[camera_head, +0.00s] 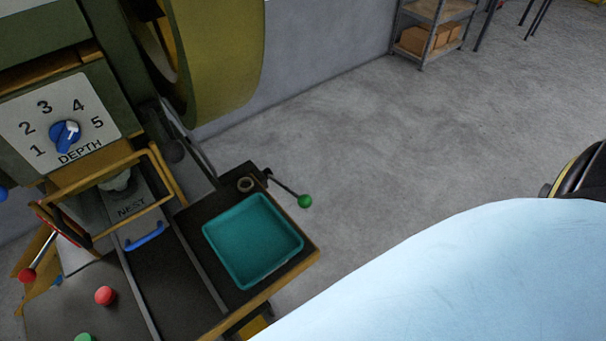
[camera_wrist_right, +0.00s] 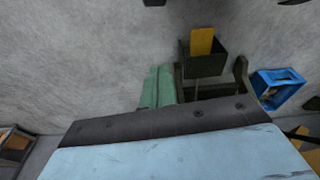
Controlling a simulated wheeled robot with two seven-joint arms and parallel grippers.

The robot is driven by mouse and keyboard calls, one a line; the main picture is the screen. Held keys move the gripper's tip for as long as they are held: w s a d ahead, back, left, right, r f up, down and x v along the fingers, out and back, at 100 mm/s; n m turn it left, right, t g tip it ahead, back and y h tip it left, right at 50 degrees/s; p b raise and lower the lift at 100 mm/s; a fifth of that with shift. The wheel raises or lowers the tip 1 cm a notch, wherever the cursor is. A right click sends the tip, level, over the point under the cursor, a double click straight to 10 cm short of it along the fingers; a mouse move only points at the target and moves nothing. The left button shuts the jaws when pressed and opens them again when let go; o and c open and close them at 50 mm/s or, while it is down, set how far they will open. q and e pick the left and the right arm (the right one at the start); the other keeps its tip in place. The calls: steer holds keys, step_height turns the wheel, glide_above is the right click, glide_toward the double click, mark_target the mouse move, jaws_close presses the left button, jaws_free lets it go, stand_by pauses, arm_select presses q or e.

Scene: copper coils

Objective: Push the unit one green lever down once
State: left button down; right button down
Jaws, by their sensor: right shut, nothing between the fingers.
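The green lever is a thin dark rod with a green ball (camera_head: 304,201) at its end. In the head view it reaches out to the lower right from a dark pivot at the machine's back right corner, beside the teal tray (camera_head: 208,238). No unit number shows on it. Nothing touches the ball. In the wrist view a small dark tip at the top edge looks like my right gripper (camera_wrist_right: 155,2), shut and empty, mostly cut off. It is not seen near the lever. My left gripper is not in view.
The machine has a DEPTH dial (camera_head: 65,135), a NEST slide with a blue handle (camera_head: 145,237), a red knob (camera_head: 105,295) and a red-ended lever (camera_head: 27,276). The floor right of the green ball is clear. A blue bin (camera_wrist_right: 279,88) shows in the wrist view.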

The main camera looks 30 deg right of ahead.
steer(key=w+a+r+t+y+p, duration=0.1)
steer(key=w+a+r+p, duration=0.3)
steer(key=r, duration=1.3)
steer(key=w+d+r+t+p, duration=0.1)
steer(key=w+r+p, duration=0.35)
steer(key=r, duration=1.15)
steer(key=w+a+f+m+y+b, duration=0.1)
steer(key=w+a+f+m+b, duration=0.15)
steer(key=w, duration=0.85)
steer(key=w+d+r+m+h, duration=0.1)
steer(key=w+d+m, duration=0.5)
steer(key=w+d, duration=0.6)
steer(key=shift+w+m+g+p, duration=0.35)
steer(key=shift+w+g+p, duration=0.05)
steer(key=shift+w+p, duration=0.05)
steer(key=shift+f, duration=0.15)
